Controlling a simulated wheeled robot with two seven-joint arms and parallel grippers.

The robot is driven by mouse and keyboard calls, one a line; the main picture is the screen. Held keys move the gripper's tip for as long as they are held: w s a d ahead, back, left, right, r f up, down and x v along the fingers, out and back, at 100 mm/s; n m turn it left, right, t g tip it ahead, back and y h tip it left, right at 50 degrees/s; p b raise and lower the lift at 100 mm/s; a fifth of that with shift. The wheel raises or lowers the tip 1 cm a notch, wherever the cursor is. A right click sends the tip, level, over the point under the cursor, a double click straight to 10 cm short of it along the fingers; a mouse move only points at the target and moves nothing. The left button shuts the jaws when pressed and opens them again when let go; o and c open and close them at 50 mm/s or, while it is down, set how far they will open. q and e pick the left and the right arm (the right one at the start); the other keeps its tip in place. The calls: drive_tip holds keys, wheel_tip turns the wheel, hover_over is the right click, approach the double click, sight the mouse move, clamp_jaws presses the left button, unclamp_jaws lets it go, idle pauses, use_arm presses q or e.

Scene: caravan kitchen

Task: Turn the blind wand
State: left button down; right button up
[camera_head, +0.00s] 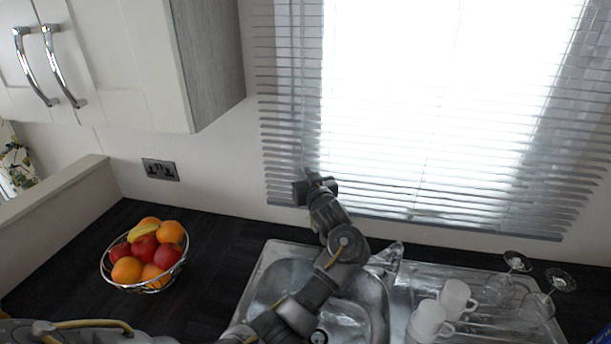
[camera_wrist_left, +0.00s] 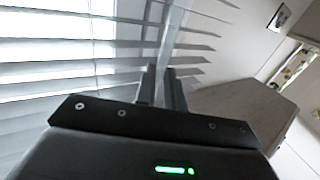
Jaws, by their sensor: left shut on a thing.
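The blind (camera_head: 440,120) hangs over the bright window with its slats tilted partly open. My left gripper (camera_head: 314,182) is at the blind's lower left part, in front of the slats. In the left wrist view, the blind wand (camera_wrist_left: 176,28) is a thin, pale, translucent rod running down to between the fingers. The left gripper (camera_wrist_left: 161,88) is shut on the wand there, with blind slats (camera_wrist_left: 60,75) close behind. The wand is hard to make out in the head view. My right gripper is not in view.
A sink (camera_head: 268,268) lies under my left arm. White mugs (camera_head: 455,297) and upturned glasses (camera_head: 537,304) stand on the drainer at right. A wire fruit bowl (camera_head: 155,284) sits on the dark counter. A wall cupboard (camera_head: 150,60) hangs left of the blind.

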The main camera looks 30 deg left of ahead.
use_arm(q)
drive_tip(key=c, duration=1.5)
unclamp_jaws()
drive_tip(key=shift+w+r, duration=0.1)
